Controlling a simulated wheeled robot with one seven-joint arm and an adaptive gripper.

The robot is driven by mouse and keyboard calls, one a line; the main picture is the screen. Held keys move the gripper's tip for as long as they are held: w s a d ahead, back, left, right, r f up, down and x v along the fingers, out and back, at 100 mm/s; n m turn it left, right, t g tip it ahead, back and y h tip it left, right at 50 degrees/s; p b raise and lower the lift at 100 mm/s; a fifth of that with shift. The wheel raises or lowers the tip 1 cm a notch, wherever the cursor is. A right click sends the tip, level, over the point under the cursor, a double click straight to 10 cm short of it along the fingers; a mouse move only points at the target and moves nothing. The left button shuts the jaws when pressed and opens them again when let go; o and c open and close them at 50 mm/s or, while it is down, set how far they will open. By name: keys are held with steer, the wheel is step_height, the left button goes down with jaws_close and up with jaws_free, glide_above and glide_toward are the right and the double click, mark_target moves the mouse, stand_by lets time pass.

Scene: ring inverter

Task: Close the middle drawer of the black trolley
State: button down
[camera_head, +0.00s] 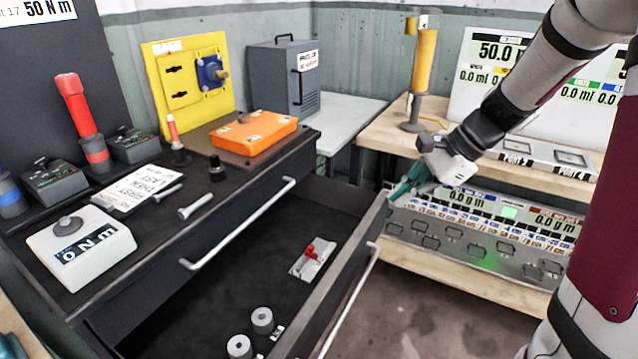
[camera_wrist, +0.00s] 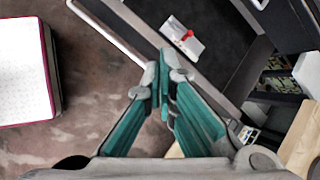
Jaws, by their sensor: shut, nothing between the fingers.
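The black trolley (camera_head: 130,235) stands at the left in the head view. The drawer (camera_head: 335,270) below its top drawer is pulled far out. The open drawer's pale bar handle (camera_head: 347,300) is on its front; the handle also shows in the wrist view (camera_wrist: 105,30). My gripper (camera_head: 396,193) is shut and empty, at the far front corner of this drawer. In the wrist view my fingertips (camera_wrist: 160,78) overlap the drawer's front panel (camera_wrist: 205,88). I cannot tell whether they touch it.
The open drawer holds a red-handled part on a white plate (camera_head: 312,260) and grey cylinders (camera_head: 262,320). The top drawer, with its handle (camera_head: 240,225), is shut. A wooden bench (camera_head: 400,135) with display panels stands behind my gripper. Bare floor (camera_head: 420,300) lies before the drawer.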

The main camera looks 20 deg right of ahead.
steer(key=w+d+f+m+t+b, duration=0.1)
steer(key=w+d+f+m+b, duration=0.25)
steer(key=d+f, duration=0.35)
steer(key=w+d+f+m+t+b, duration=0.25)
steer(key=d+f+m, duration=0.3)
steer(key=f, duration=0.35)
steer(key=b, duration=0.2)
glide_toward(368, 236)
step_height(368, 236, down, 2)
steer(key=d, duration=0.1)
steer(key=shift+n+g+y, duration=0.3)
steer(key=shift+g, duration=0.15)
steer(key=shift+w+a+f+b, duration=0.1)
steer(key=shift+w+a+b, duration=0.15)
steer(key=shift+w+a, duration=0.5)
steer(key=shift+w+a+f+b, duration=0.2)
steer(key=shift+w+a, duration=0.4)
steer(key=shift+a, duration=0.25)
steer(key=w+a+p, duration=0.4)
steer(key=w+a, duration=1.3)
steer(key=shift+w+a, duration=0.2)
steer(key=shift+a, duration=0.05)
